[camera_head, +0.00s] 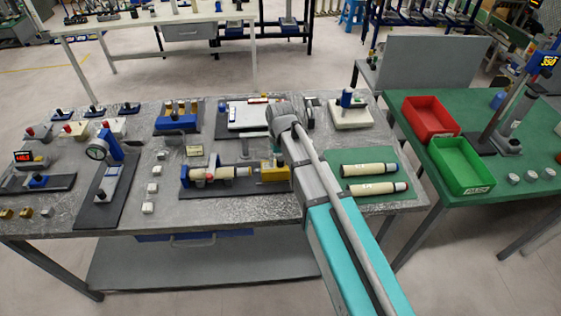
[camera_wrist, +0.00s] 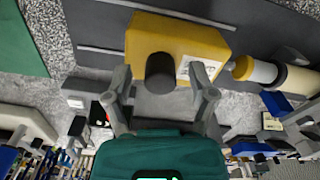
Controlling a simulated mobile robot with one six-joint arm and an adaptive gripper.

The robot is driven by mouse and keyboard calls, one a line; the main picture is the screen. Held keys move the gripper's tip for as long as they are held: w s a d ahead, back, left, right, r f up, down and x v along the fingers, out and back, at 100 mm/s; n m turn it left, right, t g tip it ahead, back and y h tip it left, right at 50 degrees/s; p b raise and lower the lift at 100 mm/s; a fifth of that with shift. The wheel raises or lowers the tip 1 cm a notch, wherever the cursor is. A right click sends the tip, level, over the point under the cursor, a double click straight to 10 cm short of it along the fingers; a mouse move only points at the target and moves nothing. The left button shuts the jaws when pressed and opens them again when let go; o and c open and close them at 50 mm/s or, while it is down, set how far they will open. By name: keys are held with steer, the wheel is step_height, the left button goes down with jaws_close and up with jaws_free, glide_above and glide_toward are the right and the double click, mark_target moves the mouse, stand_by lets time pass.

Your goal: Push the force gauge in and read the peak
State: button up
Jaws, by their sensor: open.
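A yellow block (camera_head: 273,173) sits at the right end of a rail fixture on the grey bench; it seems to be the force gauge. In the wrist view the yellow block (camera_wrist: 180,40) has a dark round knob (camera_wrist: 160,72) facing me and a small white label. My gripper (camera_wrist: 160,80) is open, its two fingers on either side of the knob. I cannot tell whether they touch it. A cream cylinder (camera_head: 235,173) lies on the rail left of the block; its yellow-banded end (camera_wrist: 255,70) shows in the wrist view. My arm hides the gripper in the head view. No peak reading is legible.
A dial gauge stand (camera_head: 97,151) and a red digital display (camera_head: 23,156) stand at left. Two cream cylinders (camera_head: 370,169) lie on a green mat at right. Red (camera_head: 432,100) and green (camera_head: 484,188) bins stand on the right table.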

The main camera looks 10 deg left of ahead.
jaws_close()
stand_by(0.3)
